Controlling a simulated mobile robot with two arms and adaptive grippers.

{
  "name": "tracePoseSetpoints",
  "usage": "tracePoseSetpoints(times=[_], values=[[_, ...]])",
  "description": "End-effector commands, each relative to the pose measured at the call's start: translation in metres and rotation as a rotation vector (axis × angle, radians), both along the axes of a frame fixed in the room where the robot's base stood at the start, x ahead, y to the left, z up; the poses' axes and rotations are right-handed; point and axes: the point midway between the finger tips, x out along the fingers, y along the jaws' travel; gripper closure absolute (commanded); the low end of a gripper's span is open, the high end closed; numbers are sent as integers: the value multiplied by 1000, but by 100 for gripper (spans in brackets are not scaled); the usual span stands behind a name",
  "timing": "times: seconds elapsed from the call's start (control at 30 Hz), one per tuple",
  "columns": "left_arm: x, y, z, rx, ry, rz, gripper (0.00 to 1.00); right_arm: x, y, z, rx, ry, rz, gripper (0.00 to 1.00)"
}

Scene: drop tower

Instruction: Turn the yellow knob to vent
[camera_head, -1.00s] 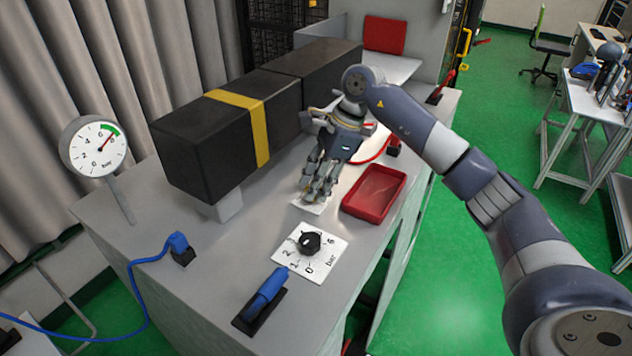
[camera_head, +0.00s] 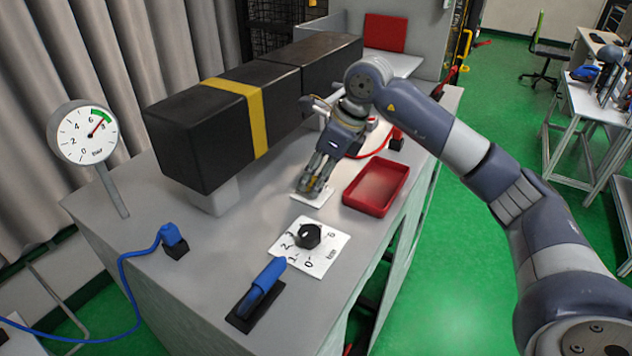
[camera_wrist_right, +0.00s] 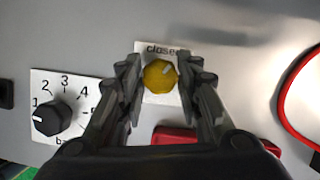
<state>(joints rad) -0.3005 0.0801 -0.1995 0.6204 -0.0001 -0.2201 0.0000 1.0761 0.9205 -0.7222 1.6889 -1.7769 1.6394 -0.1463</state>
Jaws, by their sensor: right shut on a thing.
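The yellow knob (camera_wrist_right: 160,76) sits on a small white plate (camera_wrist_right: 160,99) in the right wrist view. The word "closed" shows at the plate's upper edge, partly cut off by a finger. A pale pointer mark on the knob points up and right. My right gripper (camera_wrist_right: 158,78) has its two fingers on either side of the knob and is shut on it. In the head view my right gripper (camera_head: 311,187) reaches down onto the white plate (camera_head: 318,197), and its fingers hide the knob. My left gripper is not in view.
A black knob (camera_head: 308,236) on a numbered plate and a blue-handled lever (camera_head: 262,288) stand nearer. A red tray (camera_head: 376,187) is right of my gripper. A long black box (camera_head: 200,140) with a yellow band lies left. A gauge (camera_head: 84,134) stands far left.

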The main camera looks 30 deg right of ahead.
Motion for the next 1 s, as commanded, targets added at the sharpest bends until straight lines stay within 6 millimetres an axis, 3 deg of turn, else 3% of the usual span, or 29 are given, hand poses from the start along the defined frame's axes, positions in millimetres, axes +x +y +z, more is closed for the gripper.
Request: tracePoseSetpoints(times=[0.5, 1.0], values=[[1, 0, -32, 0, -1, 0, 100, -1, 3, -2, 0, -4, -489, 92], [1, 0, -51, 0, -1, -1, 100, -1, 6, -1, 1, -2, -883, 92]])
